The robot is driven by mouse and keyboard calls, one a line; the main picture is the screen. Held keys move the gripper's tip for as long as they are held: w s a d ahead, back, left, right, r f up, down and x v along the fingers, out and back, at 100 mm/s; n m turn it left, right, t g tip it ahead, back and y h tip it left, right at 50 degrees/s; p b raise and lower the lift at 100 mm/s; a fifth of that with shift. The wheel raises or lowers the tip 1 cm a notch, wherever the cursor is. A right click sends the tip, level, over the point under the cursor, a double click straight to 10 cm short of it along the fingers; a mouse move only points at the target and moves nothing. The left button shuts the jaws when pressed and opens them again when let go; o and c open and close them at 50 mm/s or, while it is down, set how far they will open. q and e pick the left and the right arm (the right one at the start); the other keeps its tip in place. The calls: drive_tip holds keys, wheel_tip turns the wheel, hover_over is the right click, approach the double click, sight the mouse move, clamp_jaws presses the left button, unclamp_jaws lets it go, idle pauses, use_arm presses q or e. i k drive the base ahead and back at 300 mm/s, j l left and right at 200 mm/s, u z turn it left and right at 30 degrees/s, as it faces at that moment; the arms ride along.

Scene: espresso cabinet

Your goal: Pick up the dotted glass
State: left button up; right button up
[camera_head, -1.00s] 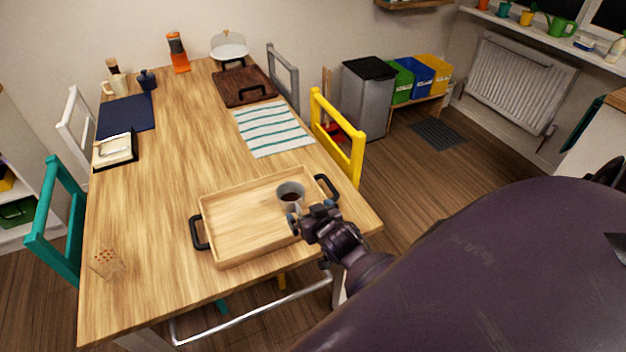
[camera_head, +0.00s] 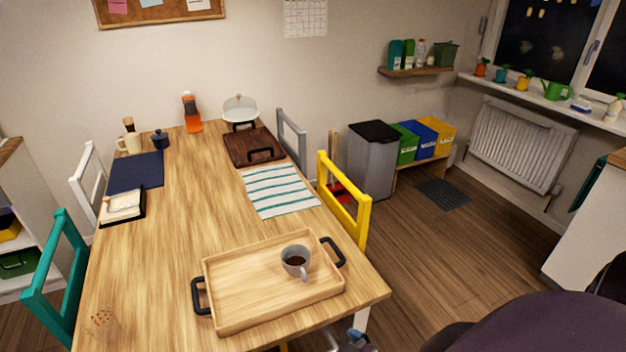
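The dotted glass (camera_head: 101,319) stands near the front left corner of the wooden table (camera_head: 160,290). It is clear with small brown dots, so its outline is faint. A small piece of my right gripper (camera_head: 356,341) shows at the bottom edge, below the table's front right part, far to the right of the glass. Its fingers cannot be made out. My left gripper is out of view.
A wooden tray (camera_head: 235,312) with black handles stands at the table's front right. A grey mug (camera_head: 296,262) of dark liquid is on it. A teal chair (camera_head: 62,265) stands left, a yellow chair (camera_head: 345,200) right. The table's middle is clear.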

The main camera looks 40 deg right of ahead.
sight(100, 322)
drive_tip(key=u, duration=1.65)
drive_tip(key=k+l+u, duration=0.1)
drive_tip(key=l+u, duration=0.25)
drive_tip(key=k+l+u, duration=0.1)
drive_tip(key=u, duration=0.3)
drive_tip(key=k+l, duration=0.2)
drive_tip(key=l, duration=0.15)
drive_tip(key=k+l, duration=0.4)
drive_tip(key=l, duration=0.25)
